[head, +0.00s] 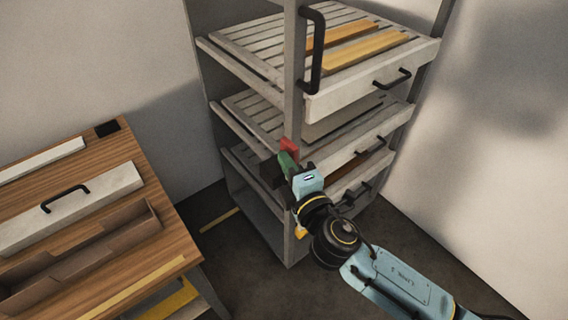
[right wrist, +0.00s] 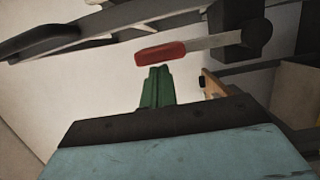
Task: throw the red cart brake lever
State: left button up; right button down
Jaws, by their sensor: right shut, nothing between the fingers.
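The red brake lever (head: 289,146) is on the front post of the grey cart (head: 296,108), just beyond my right gripper. In the right wrist view the lever's red grip (right wrist: 161,53) lies nearly level on a pale metal arm that runs right to a dark pivot (right wrist: 256,37). My right gripper (head: 287,160) has green fingers, shut with nothing between them. In the right wrist view the fingertips (right wrist: 158,70) are just below the red grip; I cannot tell whether they touch it. My left gripper is in neither view.
The cart has slatted drawers with black handles; yellow-orange strips (head: 365,47) lie in the top one. A tall black handle (head: 314,50) is on the cart's post. A wooden table (head: 150,230) with a handled panel and brown trays stands left. Dark floor lies between.

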jog(key=shift+d, duration=0.1)
jog(key=shift+w+d+r+m+p, duration=0.1)
jog(key=shift+w+d+m+p, duration=0.1)
jog(key=shift+m+p, duration=0.15)
jog(key=shift+w+d+r+m+p, duration=0.15)
jog(key=shift+w+d+m+p, duration=0.25)
jog(key=shift+d+m+p, duration=0.15)
jog(key=shift+w+d+f+m+g+p, duration=0.15)
jog(key=shift+w+d+m+g+p, duration=0.15)
jog(key=shift+w+d+m+p, duration=0.3)
jog(key=shift+w+d+f+m+g+p, duration=0.2)
jog(key=shift+w+d+m+g+p, duration=0.15)
jog(key=shift+d+m+p, duration=0.5)
jog(key=shift+w+d+f+m+g+p, duration=0.15)
jog(key=shift+w+d+m+g+p, duration=0.1)
jog(key=shift+w+d+m+p, duration=0.45)
jog(key=shift+s+a, duration=0.15)
